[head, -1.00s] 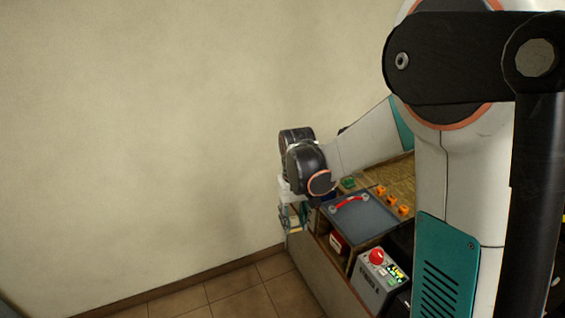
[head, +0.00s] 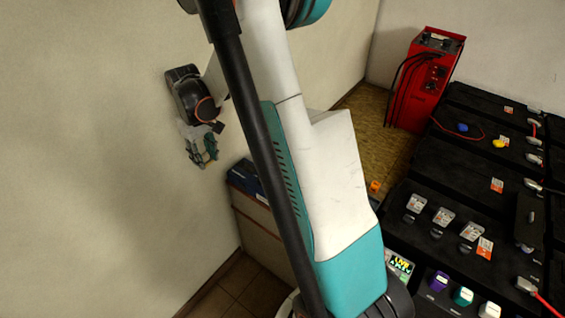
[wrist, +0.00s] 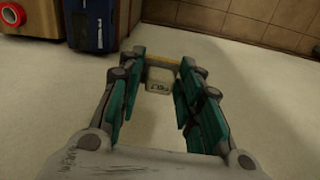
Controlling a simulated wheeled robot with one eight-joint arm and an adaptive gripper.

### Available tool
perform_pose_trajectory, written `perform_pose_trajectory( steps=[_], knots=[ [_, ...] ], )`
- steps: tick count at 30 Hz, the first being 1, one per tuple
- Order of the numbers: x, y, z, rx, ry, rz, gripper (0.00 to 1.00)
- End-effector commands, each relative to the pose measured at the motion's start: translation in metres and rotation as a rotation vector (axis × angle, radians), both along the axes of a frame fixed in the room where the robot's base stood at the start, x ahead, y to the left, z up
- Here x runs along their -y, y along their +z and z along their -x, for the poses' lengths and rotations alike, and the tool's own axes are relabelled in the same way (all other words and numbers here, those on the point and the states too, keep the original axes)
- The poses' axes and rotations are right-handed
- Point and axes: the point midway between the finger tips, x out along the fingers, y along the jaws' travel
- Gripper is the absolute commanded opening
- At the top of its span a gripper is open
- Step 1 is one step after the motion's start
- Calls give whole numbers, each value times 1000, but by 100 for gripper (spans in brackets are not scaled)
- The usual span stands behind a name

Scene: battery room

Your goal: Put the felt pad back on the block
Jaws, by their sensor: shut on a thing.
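My gripper (head: 203,155), with teal fingers, hangs in front of the bare wall at the left of the head view. In the wrist view its fingers (wrist: 160,84) stand apart, with a small pale squarish piece (wrist: 159,78) between the tips. It has a dark marking and a yellowish far edge, and I take it for the felt pad. My gripper is shut on it. Black battery blocks (head: 455,178) stand in rows at the right of the head view, far from my gripper. I cannot tell which block is meant.
A red charger (head: 428,80) with black cables stands at the back. Orange tags, white caps and a yellow piece (head: 499,143) lie on the blocks. A blue case (wrist: 92,22) and a red ring (wrist: 12,14) show in the wrist view. The floor below my gripper is clear.

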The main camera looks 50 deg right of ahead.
Motion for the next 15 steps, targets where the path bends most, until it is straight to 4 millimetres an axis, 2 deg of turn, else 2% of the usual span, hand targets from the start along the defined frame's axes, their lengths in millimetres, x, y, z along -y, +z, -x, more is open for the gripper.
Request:
perform_pose_trajectory(
  steps=[1, 5, 9, 12, 15],
  knots=[
    [31, 1, -2, 0, -8, 0, 10],
    [102, -2, -1, 0, 7, 0, 10],
    [178, -7, 11, -1, 22, 0, 10],
    [226, -11, 24, -1, 31, 1, 10],
    [265, -14, 38, -1, 41, 1, 10]
  ],
)
